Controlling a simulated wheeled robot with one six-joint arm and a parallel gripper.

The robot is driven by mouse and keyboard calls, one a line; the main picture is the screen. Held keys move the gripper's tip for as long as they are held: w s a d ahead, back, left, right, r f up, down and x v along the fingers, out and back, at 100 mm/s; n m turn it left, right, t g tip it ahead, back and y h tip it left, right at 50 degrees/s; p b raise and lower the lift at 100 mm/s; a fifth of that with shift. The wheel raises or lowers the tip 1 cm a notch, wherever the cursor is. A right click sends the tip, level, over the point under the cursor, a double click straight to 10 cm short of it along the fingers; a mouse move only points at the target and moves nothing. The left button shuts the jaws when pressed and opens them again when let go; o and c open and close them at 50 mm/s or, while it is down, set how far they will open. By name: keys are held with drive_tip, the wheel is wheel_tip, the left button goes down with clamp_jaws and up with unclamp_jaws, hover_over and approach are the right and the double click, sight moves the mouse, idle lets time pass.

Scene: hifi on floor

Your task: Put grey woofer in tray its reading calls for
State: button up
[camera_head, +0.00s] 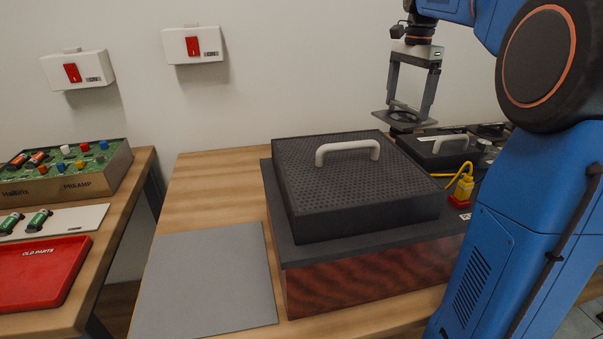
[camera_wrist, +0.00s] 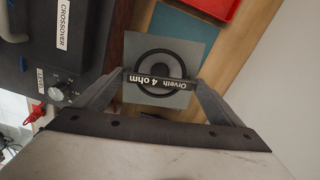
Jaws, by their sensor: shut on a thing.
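My gripper (camera_head: 408,106) is at the upper right of the head view, shut on the grey woofer (camera_head: 382,114) and holding it up in the air. In the wrist view the woofer (camera_wrist: 188,50) is a grey square plate with a dark round cone, between my two fingers (camera_wrist: 161,82). A dark label strip across it reads "Orveth 4 ohm", upside down. A red tray (camera_wrist: 213,8) shows at the top of the wrist view, its label out of sight. Another red tray (camera_head: 40,275), marked "OLD PARTS", lies on the left table.
A dark speaker cabinet with a perforated grille (camera_head: 355,185) and white handle stands mid-table. A grey mat (camera_head: 205,285) lies left of it. A yellow plug (camera_head: 463,187) with cable is at right. A crossover panel (camera_wrist: 62,60) has a knob. A preamp box (camera_head: 75,170) stands left.

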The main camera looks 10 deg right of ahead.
drive_tip(key=a+m, duration=0.2)
drive_tip(key=a, duration=2.3)
wheel_tip(320, 180, down, 11)
drive_tip(key=shift+w+r, duration=0.15)
drive_tip(key=shift+w, duration=0.3)
drive_tip(key=o, duration=1.8)
drive_tip(key=shift+o, duration=0.2)
wheel_tip(320, 180, up, 12)
drive_tip(key=shift+s+d, duration=0.1)
